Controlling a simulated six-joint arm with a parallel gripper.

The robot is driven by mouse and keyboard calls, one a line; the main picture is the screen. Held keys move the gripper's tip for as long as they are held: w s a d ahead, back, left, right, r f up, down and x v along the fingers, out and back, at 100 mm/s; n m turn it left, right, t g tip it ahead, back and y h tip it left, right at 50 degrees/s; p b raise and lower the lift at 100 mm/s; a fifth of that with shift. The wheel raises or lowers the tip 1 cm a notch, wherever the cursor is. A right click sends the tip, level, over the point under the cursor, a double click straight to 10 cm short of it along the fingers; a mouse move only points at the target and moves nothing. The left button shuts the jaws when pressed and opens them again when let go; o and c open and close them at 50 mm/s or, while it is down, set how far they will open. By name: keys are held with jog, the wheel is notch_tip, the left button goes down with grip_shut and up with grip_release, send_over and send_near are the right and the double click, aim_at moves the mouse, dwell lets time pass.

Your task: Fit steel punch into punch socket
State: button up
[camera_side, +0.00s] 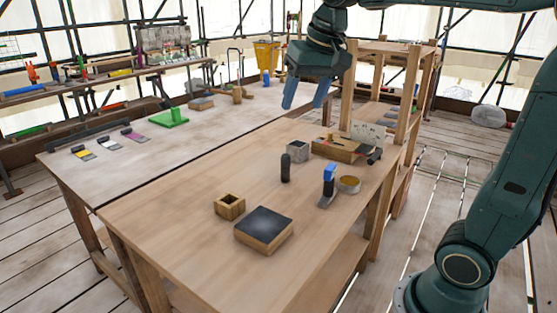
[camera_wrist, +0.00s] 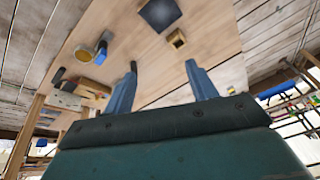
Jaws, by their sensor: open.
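A dark, rounded cylinder, which looks like the steel punch (camera_side: 286,168), stands upright on the wooden table. In the wrist view a dark shape at the tip of the left finger may be the punch (camera_wrist: 133,66); the finger hides most of it. A small wooden box with a square hole, which looks like the punch socket (camera_side: 229,206), sits to its left and nearer the front edge; it also shows in the wrist view (camera_wrist: 177,37). Its opening looks empty. My gripper (camera_side: 305,102) is open and empty, high above the table; its blue fingers are spread in the wrist view (camera_wrist: 161,72).
A dark-topped wooden block (camera_side: 264,232) lies beside the socket. A blue-topped tool (camera_side: 329,175), a round yellowish tin (camera_side: 348,184), a grey cup (camera_side: 298,151) and a wooden tray (camera_side: 335,150) stand around the punch.

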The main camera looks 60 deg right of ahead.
jog(key=w+d+m+g, duration=0.1)
jog(key=w+d+m, duration=0.2)
jog(key=w+d, duration=0.5)
jog(key=m+g, duration=0.3)
jog(key=m, duration=0.7)
send_over(285, 154)
jog(key=shift+y, duration=0.3)
notch_tip(285, 154, down, 21)
jog(key=shift+a+f, duration=0.1)
jog(key=shift+f, duration=0.1)
jog(key=shift+f, duration=4.15)
jog(key=shift+s, duration=0.1)
